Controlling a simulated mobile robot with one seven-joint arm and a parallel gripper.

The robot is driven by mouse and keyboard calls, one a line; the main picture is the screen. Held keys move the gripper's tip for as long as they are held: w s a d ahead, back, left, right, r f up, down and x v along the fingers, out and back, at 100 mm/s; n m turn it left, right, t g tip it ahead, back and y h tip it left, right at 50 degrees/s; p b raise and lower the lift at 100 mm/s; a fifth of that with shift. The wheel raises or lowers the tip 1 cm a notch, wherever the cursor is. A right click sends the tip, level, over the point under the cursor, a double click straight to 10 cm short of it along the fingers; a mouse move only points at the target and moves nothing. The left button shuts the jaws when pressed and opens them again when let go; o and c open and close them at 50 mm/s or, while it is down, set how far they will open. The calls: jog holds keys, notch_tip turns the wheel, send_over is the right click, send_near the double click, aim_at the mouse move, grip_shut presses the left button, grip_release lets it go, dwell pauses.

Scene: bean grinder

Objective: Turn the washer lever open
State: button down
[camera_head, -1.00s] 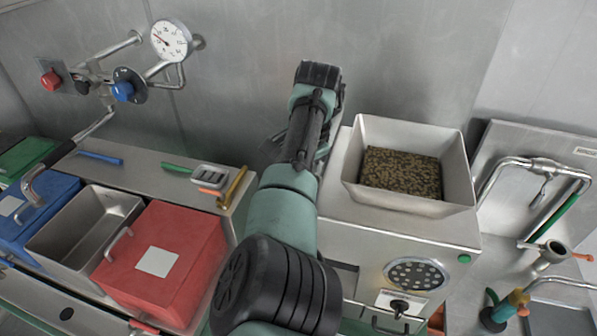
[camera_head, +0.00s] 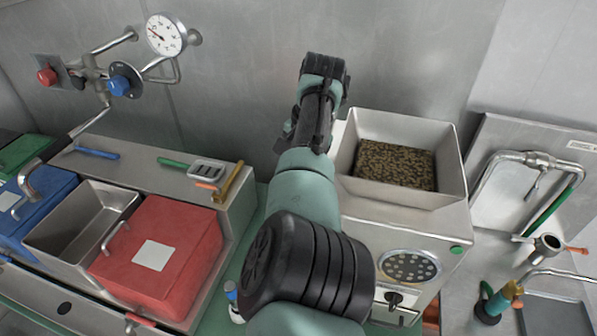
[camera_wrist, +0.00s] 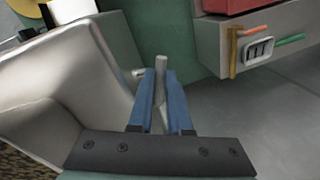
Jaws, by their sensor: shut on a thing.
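My gripper (camera_wrist: 161,84) shows in the wrist view with two blue fingers, closed on a thin grey lever (camera_wrist: 161,63). The lever runs between the fingers, and its tip stands out past them. It is beside the pale side of the grinder (camera_wrist: 68,75), and a small stub shows next to the fingertips. Its mount is not clear. In the head view my arm hides the gripper and the lever. The grinder (camera_head: 395,225) stands right of my arm there, with a hopper of beans on top.
A red bin (camera_head: 190,235), an open metal bin (camera_head: 120,200) and a blue bin (camera_head: 45,200) stand at the left. A ledge (camera_head: 140,180) behind them holds small tools. Pipes with a gauge (camera_head: 164,34) are on the back wall. A tap (camera_head: 540,165) is at the right.

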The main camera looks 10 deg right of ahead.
jog(key=c, duration=0.8)
grip_release()
jog(key=shift+c, duration=0.2)
